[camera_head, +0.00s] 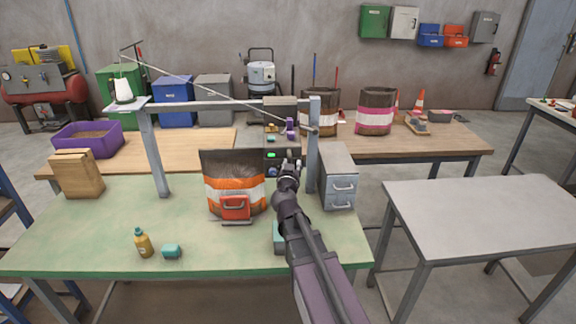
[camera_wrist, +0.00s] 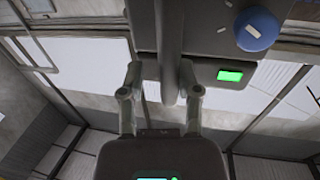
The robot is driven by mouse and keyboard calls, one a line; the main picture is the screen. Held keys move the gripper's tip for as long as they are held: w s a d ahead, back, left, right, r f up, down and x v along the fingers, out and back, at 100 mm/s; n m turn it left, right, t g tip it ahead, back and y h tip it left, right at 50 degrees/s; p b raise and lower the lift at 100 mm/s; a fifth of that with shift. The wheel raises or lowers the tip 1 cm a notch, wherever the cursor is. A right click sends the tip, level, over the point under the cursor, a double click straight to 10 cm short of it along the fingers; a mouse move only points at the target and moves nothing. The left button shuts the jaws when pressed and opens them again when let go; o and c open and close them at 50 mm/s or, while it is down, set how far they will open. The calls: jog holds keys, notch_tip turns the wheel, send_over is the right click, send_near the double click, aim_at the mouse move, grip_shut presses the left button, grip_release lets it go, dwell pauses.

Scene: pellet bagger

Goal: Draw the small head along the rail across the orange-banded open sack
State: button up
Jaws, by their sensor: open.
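The orange-banded open sack (camera_head: 234,194) stands upright on the green table, its dark mouth open below the rail (camera_head: 215,105). The rail spans two grey posts. A dark unit with a purple part (camera_head: 290,127), which looks like the small head, sits near the rail's right end, right of the sack. My gripper (camera_head: 290,168) is below it, in front of the control box. In the wrist view my gripper (camera_wrist: 160,80) is open, with a dark bar (camera_wrist: 171,45) seen between its fingers. I cannot tell whether they touch it.
The control box shows a green display (camera_wrist: 230,76) and a blue knob (camera_wrist: 255,28). A grey drawer cabinet (camera_head: 338,180) stands right of the right post. A red clamp-like piece (camera_head: 235,207) fronts the sack.

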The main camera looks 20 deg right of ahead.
jog(key=shift+o, duration=1.1)
jog(key=shift+s+d, duration=0.1)
jog(key=shift+d, duration=0.35)
jog(key=shift+a, duration=0.25)
jog(key=shift+a, duration=0.1)
jog(key=v, duration=0.7)
jog(key=shift+s, duration=0.25)
